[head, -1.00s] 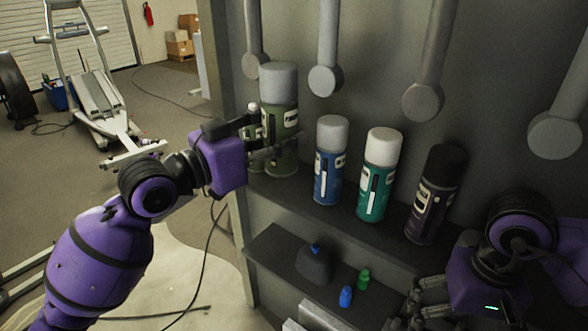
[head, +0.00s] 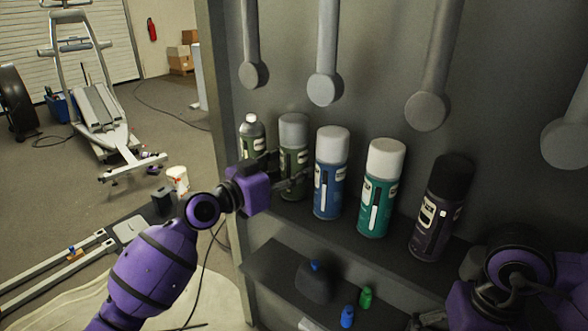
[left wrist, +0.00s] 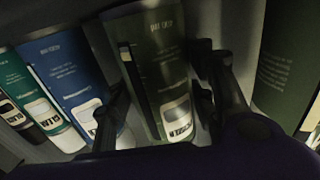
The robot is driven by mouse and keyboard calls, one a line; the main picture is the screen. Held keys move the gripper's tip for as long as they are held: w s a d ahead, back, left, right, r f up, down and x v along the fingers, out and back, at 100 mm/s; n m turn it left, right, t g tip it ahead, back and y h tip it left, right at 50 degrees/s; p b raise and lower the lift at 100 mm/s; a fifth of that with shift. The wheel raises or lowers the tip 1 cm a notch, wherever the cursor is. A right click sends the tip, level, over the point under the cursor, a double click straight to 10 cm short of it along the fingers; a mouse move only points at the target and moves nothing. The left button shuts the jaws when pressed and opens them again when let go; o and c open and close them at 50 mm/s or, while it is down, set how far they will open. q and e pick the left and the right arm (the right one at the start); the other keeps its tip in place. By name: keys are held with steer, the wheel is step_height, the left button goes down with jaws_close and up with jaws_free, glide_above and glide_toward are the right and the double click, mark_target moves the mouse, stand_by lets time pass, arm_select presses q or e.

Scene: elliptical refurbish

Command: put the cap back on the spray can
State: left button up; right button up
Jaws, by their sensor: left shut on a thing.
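An olive-green spray can with a grey cap (head: 293,155) stands upright in the row on the shelf; its lower part is partly hidden. My left gripper (head: 287,180) is shut around its body. The left wrist view shows this can (left wrist: 158,75) between my fingers. To its left is another green can (head: 251,135) without a cap, its pale nozzle top showing; my gripper hides its lower part. A green can (left wrist: 288,70) also fills the right edge of the left wrist view. My right gripper (head: 428,320) is at the bottom edge, its fingers mostly cut off. I see no loose cap.
To the right stand a blue can (head: 331,175), a teal can (head: 378,190) and a dark can (head: 440,210), all capped. A lower shelf (head: 268,262) holds a dark object and small blue and green items. Grey hanging rods (head: 325,50) come down behind the cans.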

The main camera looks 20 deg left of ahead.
stand_by(0.3)
arm_select(q)
steer(key=shift+f, duration=0.15)
steer(key=o, duration=1.4)
